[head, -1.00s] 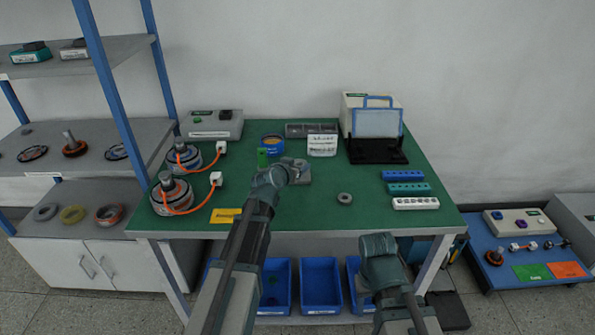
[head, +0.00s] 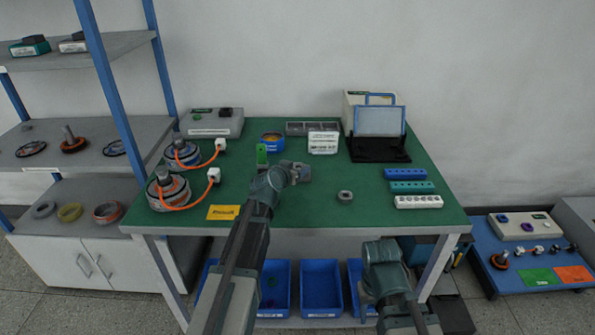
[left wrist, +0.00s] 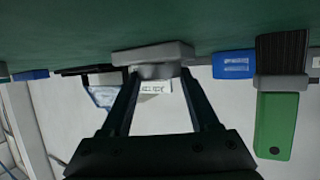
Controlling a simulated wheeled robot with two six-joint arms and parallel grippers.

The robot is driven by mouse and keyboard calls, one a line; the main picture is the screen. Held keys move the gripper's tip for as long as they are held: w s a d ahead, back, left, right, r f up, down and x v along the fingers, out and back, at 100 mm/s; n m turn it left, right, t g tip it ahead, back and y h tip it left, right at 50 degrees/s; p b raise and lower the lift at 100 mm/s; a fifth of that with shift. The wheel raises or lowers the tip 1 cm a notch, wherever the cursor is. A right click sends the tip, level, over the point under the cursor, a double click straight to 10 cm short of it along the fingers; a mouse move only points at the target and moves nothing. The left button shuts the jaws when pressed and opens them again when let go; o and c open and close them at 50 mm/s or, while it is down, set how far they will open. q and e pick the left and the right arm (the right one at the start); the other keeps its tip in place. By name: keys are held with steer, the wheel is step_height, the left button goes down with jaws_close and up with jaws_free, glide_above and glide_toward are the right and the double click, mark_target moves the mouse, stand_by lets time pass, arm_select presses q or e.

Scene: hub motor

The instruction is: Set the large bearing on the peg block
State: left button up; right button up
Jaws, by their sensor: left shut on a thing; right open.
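My left gripper (head: 300,172) is over the middle of the green table. In the left wrist view its fingers (left wrist: 157,80) are shut on a grey round part (left wrist: 157,72), which I take for the large bearing. The bearing is right at the flat grey peg block (left wrist: 153,53) on the table; this view is upside down. The peg is hidden, so I cannot tell whether the bearing is around it. In the head view the gripper mostly covers the block (head: 305,174). My right gripper (head: 380,252) is open and empty in front of the table.
Another grey ring (head: 345,196) lies to the right on the green table (head: 320,215). A blue round tin (head: 272,141) is behind.

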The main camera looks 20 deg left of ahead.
arm_select(q)
steer(key=shift+f, duration=0.1)
steer(key=o, duration=1.4)
steer(key=shift+o, duration=0.2)
steer(key=p+v, duration=0.4)
steer(key=v, duration=0.8)
steer(key=shift+p, duration=0.3)
steer(key=shift+s, duration=0.1)
